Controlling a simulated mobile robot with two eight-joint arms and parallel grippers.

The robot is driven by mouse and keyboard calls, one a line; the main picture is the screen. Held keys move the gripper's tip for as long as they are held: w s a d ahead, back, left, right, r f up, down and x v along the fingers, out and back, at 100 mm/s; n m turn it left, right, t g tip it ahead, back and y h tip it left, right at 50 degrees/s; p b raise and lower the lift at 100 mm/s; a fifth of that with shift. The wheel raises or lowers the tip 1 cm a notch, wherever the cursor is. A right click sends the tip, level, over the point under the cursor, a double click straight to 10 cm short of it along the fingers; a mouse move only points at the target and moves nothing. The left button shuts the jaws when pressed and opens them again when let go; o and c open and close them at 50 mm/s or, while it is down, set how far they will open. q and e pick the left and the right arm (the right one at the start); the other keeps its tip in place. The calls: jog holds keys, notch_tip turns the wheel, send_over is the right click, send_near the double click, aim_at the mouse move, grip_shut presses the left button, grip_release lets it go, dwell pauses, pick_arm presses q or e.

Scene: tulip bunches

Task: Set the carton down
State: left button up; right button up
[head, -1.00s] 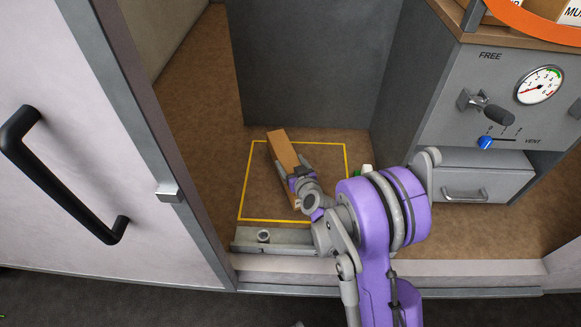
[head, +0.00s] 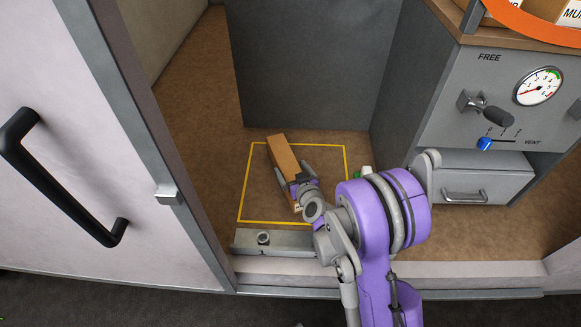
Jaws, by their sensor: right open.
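The carton (head: 282,152) is a long brown box inside the yellow outlined square (head: 243,183) on the brown floor. It lies at a slant, its far end toward the upper left, and looks to be resting on the floor. My right gripper (head: 294,178) is open at the carton's near part, with a finger showing along its right side. The wrist hides some of the carton's near end, and I cannot tell whether the fingers touch it. My left gripper is not in view.
A metal rail (head: 285,242) runs in front of the square. A grey panel (head: 312,70) stands behind it. On the right is a grey cabinet with a gauge (head: 539,87) and a drawer (head: 472,180). A white door with a black handle (head: 60,185) is at left. Small green and white items (head: 367,172) sit right of the square.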

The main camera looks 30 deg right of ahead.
jog(key=p+v, duration=0.1)
jog(key=v, duration=0.9)
jog(key=shift+s+a+r, duration=0.1)
jog(key=s+a+r+n+g+y, duration=0.25)
jog(key=s+a+g+y, duration=0.35)
jog(key=a, duration=0.5)
jog(key=s+r+g+h, duration=0.1)
jog(key=s+g+h, duration=0.2)
jog(key=s, duration=1.2)
jog(key=shift+a+m+g+h, duration=0.3)
jog(key=shift+a+m+h, duration=0.05)
jog(key=shift+a+h, duration=0.05)
